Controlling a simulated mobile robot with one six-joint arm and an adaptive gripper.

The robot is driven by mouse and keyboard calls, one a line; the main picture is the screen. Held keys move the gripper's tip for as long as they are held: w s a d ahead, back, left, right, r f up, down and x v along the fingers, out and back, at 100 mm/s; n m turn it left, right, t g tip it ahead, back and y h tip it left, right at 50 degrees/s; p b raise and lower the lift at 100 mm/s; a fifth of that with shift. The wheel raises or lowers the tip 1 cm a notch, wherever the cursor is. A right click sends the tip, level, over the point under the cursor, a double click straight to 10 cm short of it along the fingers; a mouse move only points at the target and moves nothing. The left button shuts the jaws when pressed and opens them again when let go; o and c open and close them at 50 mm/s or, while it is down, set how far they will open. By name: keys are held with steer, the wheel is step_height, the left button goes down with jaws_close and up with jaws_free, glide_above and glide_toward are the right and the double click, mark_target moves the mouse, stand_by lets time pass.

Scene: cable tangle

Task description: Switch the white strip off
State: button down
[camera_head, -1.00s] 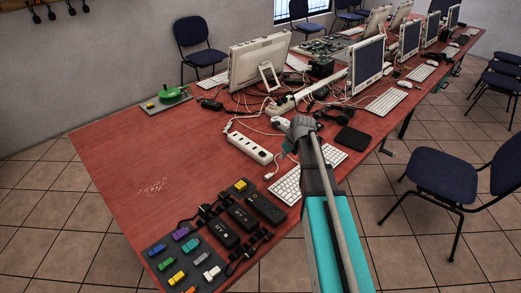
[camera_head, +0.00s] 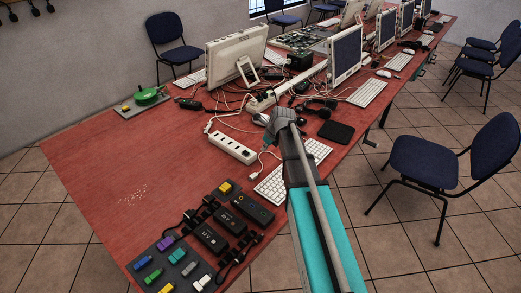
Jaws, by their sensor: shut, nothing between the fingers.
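The white strip (camera_head: 231,149) lies on the red table left of my arm. It is a white power strip with several dark sockets along its top. Its switch is too small to make out. My gripper (camera_head: 268,142) hangs at the far end of my arm, just right of the strip and apart from it in the picture. It is shut and empty. Its fingertips are small and partly hidden by the wrist, and its height above the table is hard to tell.
A white keyboard (camera_head: 291,172) lies beside my arm. Tangled cables and a white monitor (camera_head: 236,55) stand behind the strip. The table's left part is clear. A blue chair (camera_head: 455,160) stands right.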

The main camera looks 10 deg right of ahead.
mark_target(249, 157)
steer(key=shift+b+x, duration=4.35)
steer(key=shift+x, duration=0.5)
steer(key=shift+w+a+r+p, duration=0.2)
steer(key=shift+w+a, duration=0.35)
steer(key=shift+w, duration=0.25)
steer(key=shift+w+a+r+p, duration=0.2)
steer(key=shift+w+a, duration=0.35)
steer(key=shift+w, duration=0.25)
